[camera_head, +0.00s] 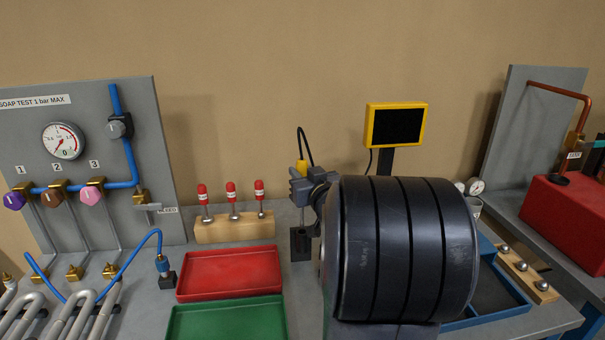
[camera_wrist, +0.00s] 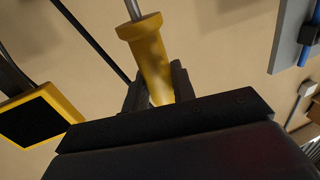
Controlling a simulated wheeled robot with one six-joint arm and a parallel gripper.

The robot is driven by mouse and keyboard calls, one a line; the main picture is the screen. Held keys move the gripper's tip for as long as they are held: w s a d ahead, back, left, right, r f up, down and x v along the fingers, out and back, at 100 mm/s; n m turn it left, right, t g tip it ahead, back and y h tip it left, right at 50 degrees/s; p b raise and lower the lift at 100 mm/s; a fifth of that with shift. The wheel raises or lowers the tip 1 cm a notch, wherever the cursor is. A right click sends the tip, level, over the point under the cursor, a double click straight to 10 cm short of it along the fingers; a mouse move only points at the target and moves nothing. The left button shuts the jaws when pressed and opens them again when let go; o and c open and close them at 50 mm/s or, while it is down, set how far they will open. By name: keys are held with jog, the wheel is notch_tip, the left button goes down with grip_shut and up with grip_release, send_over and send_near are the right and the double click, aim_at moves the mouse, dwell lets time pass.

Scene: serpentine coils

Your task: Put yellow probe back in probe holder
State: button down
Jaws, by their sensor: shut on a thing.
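The yellow probe (camera_head: 302,167) stands above the bench in the head view, with a black cable looping from its top. My gripper (camera_head: 306,186) is shut on it. In the wrist view the yellow probe (camera_wrist: 152,62) lies between the fingers of my gripper (camera_wrist: 158,90), with a metal rod extending beyond its collar. A small dark block (camera_head: 301,244), seemingly the probe holder, stands on the bench below my gripper.
My dark arm link covers the middle right. A yellow-framed display (camera_head: 397,126) stands behind. A wooden block (camera_head: 235,232) with red-topped pins, a red tray (camera_head: 230,272) and a green tray (camera_head: 228,321) lie left. A blue tray (camera_head: 503,312) is at right.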

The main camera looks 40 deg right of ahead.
aim_at(303, 213)
jog(key=shift+f, duration=0.15)
jog(key=shift+f+b, duration=2.65)
jog(key=shift+f, duration=0.65)
jog(key=shift+f+b, duration=1.85)
jog(key=shift+f, duration=0.25)
jog(key=c, duration=1.1)
grip_release()
